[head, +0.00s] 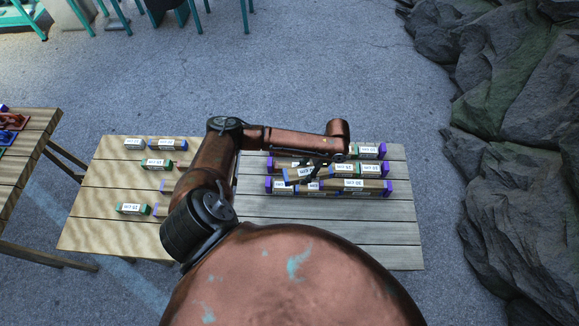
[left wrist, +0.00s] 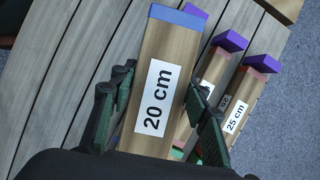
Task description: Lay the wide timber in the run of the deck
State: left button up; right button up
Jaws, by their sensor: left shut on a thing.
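My left gripper (head: 316,172) is shut on a timber (head: 302,174) labelled 20 cm, with a blue end. In the left wrist view the dark green fingers of the left gripper (left wrist: 155,105) stand on both sides of this timber (left wrist: 170,55). In the head view it is held over the rows of timbers on the grey plank table, and its far part is hidden by the gripper. The rows hold purple-ended timbers (head: 368,186), one of them labelled 25 cm in the left wrist view (left wrist: 238,112). My right gripper is out of view.
The grey table (head: 330,235) has bare planks in front of the rows. A paler table (head: 100,190) on the left carries several loose labelled timbers (head: 157,164). Another table (head: 25,165) stands at the far left. Rocks (head: 520,130) rise at the right.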

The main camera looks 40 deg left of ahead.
aim_at(295, 168)
pick_arm(q)
jog(key=a, duration=0.1)
jog(key=s+a+f+m+p, duration=0.1)
jog(key=s+a+m+p, duration=0.1)
jog(key=a, duration=0.1)
jog(key=shift+f+t+y, duration=0.3)
jog(key=shift+f, duration=0.05)
jog(key=shift+a+f+m, duration=0.15)
jog(key=shift+a+m, duration=0.05)
jog(key=shift+m, duration=0.1)
jog(key=shift+f+b, duration=0.5)
jog(key=shift+f, duration=0.1)
notch_tip(295, 168, down, 4)
jog(key=b, duration=0.4)
jog(key=shift+r, duration=0.2)
jog(key=shift+f, duration=1.15)
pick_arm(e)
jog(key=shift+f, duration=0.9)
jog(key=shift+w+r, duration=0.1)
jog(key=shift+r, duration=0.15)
